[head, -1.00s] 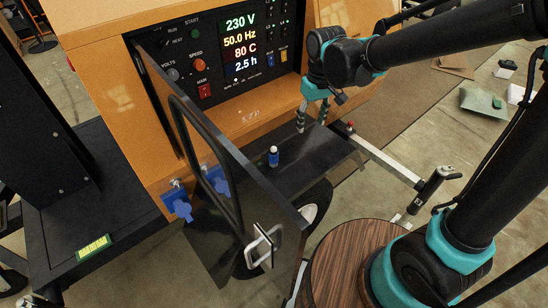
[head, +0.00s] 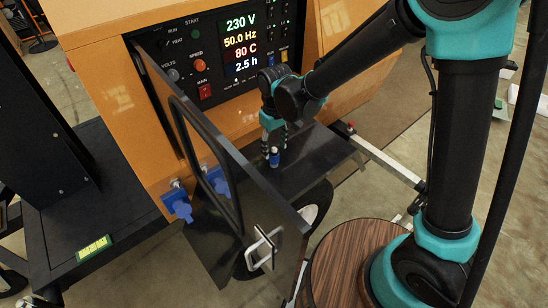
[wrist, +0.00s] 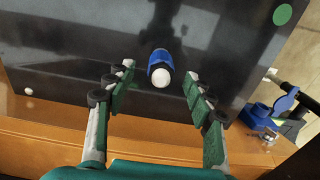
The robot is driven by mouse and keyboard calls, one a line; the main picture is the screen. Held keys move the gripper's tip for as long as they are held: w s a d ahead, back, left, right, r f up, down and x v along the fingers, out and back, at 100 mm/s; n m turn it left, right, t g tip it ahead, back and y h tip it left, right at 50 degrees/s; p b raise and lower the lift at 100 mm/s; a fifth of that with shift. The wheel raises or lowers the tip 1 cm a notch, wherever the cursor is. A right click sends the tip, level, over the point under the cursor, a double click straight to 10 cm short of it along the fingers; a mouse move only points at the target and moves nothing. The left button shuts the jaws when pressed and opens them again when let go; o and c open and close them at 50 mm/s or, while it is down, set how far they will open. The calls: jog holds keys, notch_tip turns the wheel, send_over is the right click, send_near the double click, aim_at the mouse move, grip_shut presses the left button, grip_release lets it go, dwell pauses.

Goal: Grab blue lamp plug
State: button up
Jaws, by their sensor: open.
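The blue lamp plug (head: 274,158) is a small blue cylinder with a white rounded end. It stands on the black shelf (head: 300,165) below the control panel. In the wrist view the plug (wrist: 159,62) shows its white end toward the camera. My gripper (head: 271,148) is open just above and around the plug in the head view. In the wrist view the fingers of my gripper (wrist: 159,72) lie left and right of the plug, with a gap on each side. The fingers partly cover the plug in the head view.
A dark open door (head: 225,190) with a handle stands left of the shelf. Blue sockets (head: 178,204) sit on the orange cabinet (head: 105,70); one blue socket (wrist: 258,113) shows in the wrist view. A metal bar (head: 385,163) extends right of the shelf.

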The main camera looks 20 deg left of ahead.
aim_at(274, 159)
jog(key=shift+a+f, duration=0.1)
jog(key=shift+f, duration=3.2)
grip_shut()
